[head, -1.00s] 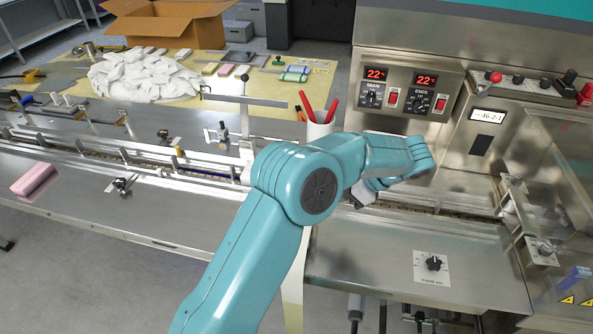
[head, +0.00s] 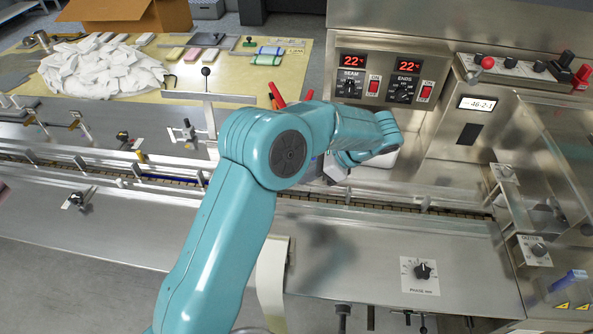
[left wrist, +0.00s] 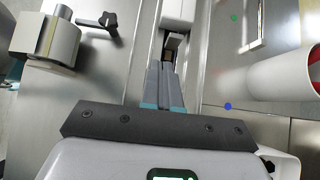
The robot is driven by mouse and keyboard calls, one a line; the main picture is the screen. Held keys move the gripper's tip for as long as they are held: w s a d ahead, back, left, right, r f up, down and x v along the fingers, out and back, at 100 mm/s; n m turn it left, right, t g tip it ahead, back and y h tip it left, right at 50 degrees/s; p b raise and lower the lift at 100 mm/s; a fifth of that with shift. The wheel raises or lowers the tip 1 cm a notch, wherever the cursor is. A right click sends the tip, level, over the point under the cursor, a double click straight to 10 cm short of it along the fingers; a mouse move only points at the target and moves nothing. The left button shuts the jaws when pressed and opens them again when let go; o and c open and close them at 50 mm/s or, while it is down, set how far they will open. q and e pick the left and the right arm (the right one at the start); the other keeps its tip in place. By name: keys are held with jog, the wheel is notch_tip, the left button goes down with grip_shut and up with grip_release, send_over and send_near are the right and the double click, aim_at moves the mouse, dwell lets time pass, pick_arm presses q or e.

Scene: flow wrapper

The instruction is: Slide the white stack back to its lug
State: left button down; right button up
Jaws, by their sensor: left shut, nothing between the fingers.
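In the left wrist view a white block (left wrist: 178,10), which looks like the white stack, lies in the conveyor channel at the top edge, partly cut off. A narrow dark gap with a brownish part (left wrist: 173,45) lies between it and my fingertips. My left gripper (left wrist: 168,72) is shut and empty, its fingers over the channel in line with the block and seemingly apart from it. In the head view my left gripper (head: 333,168) is low over the channel (head: 380,206), partly behind my arm. I cannot make out the stack there. My right gripper is not in view.
A cup with red pens (left wrist: 285,75) stands beside the channel, mostly hidden by my arm in the head view. A clamp with a black knob (left wrist: 98,22) is on the other side. The steel front deck with the phase knob (head: 422,270) is largely clear.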

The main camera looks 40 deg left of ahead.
pick_arm(q)
jog(key=p+x, duration=0.1)
jog(key=x, duration=0.6)
jog(key=shift+s+a+f, duration=0.15)
jog(key=s+a, duration=0.1)
jog(key=a+p, duration=0.1)
jog(key=a, duration=0.1)
jog(key=shift+s, duration=0.4)
jog(key=shift+a+f, duration=0.1)
jog(key=shift+a, duration=0.2)
jog(key=shift+s+a, duration=0.1)
jog(key=shift+s, duration=0.05)
jog(key=a, duration=0.1)
jog(key=s+a, duration=0.1)
jog(key=shift+s+a+b, duration=0.25)
jog(key=shift+a+b, duration=0.05)
jog(key=shift+b, duration=0.05)
jog(key=shift+s+a, duration=0.1)
jog(key=shift+a, duration=0.1)
jog(key=shift+d, duration=0.1)
jog(key=shift+d, duration=0.2)
